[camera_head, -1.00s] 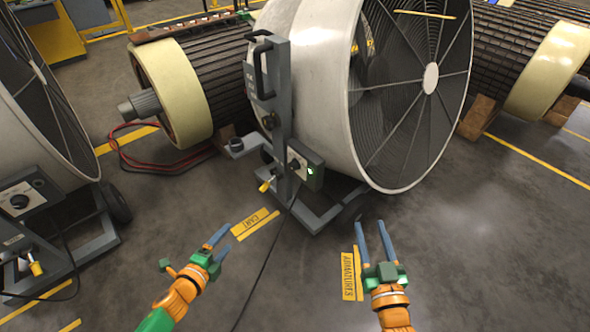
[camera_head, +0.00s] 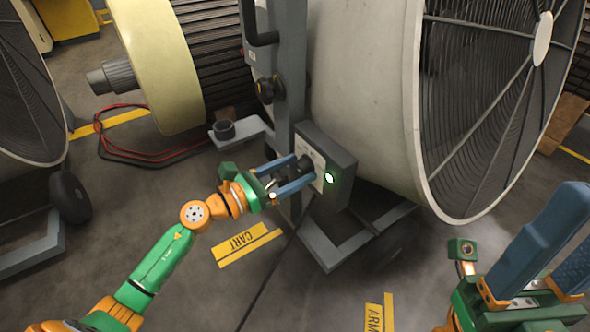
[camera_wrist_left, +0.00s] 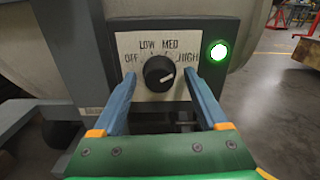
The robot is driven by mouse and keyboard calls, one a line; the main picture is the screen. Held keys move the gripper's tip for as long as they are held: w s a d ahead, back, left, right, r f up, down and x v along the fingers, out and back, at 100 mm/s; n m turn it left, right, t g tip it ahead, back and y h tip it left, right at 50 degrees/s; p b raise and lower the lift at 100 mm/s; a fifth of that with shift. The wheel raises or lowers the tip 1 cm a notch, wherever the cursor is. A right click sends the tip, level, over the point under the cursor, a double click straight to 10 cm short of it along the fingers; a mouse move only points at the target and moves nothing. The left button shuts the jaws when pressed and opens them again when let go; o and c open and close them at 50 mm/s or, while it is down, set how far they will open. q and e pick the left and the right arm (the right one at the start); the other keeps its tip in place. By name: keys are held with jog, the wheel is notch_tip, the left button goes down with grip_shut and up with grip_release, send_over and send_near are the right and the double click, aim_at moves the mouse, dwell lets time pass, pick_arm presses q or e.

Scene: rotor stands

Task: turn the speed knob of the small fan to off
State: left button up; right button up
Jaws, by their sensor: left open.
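The fan (camera_head: 365,90) at the centre is a pale grey drum with a dark grille, on a grey cart. Its control box (camera_head: 342,165) has a white plate marked OFF, LOW, MED, HIGH and a lit green lamp (camera_head: 329,179). The round black speed knob (camera_wrist_left: 159,74) shows best in the left wrist view; its white mark is on the right side, toward HIGH. My left gripper (camera_head: 304,169) is open, its blue fingers either side of the knob. Contact with the knob cannot be told. My right gripper (camera_head: 578,228) is open and empty at the lower right.
Another fan (camera_head: 25,90) stands at the left edge. A rotor with a cream end ring (camera_head: 160,65) lies behind, with a red cable (camera_head: 125,155) on the floor. Yellow floor labels, one reading CART (camera_head: 242,243), lie in front. The floor between my arms is open.

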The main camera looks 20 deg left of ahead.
pick_arm(q)
jog(key=shift+d, duration=0.1)
jog(key=shift+w, duration=0.1)
grip_shut()
